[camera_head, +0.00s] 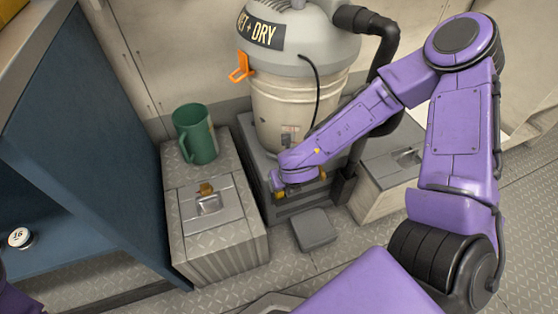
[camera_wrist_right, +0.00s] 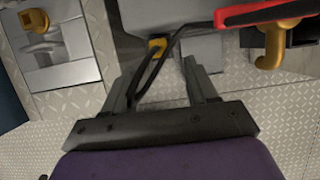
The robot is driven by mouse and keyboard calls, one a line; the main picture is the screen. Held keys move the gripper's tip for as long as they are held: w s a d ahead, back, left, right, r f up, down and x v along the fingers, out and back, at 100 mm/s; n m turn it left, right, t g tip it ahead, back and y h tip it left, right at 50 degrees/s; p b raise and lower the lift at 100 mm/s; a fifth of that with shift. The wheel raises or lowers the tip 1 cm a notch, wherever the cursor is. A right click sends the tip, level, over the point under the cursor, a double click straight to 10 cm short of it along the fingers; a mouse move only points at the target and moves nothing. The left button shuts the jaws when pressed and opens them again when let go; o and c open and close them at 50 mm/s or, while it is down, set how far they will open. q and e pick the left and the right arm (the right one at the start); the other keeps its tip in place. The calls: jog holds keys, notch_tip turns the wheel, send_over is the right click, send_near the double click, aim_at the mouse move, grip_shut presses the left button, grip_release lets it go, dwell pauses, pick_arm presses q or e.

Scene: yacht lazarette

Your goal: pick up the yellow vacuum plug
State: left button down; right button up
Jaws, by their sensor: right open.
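The yellow vacuum plug (camera_wrist_right: 157,45) shows in the right wrist view as a small yellow piece just beyond and between my fingertips, with a dark cord in front of it. In the head view a small yellow piece (camera_head: 278,195), apparently the plug, shows at the left side of my right gripper (camera_head: 298,188). My right gripper is low at the front of the vacuum (camera_head: 290,105). In the wrist view its fingers (camera_wrist_right: 163,72) are open and apart, with nothing clamped. The plug's lower part is hard to see. My left gripper is out of view.
A grey locker (camera_head: 225,245) with a gold latch (camera_head: 206,189) and a green mug (camera_head: 195,135) stands left. A grey pad (camera_head: 315,229) lies on the floor. A gold hook (camera_wrist_right: 270,45) and red bar (camera_wrist_right: 262,13) are close on the right in the wrist view.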

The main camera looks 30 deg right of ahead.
aim_at(279, 193)
jog(key=b+x, duration=0.3)
jog(key=x, duration=0.5)
jog(key=shift+w+r, duration=0.1)
jog(key=shift+w, duration=0.1)
jog(key=shift+r, duration=0.1)
jog(key=c, duration=1.1)
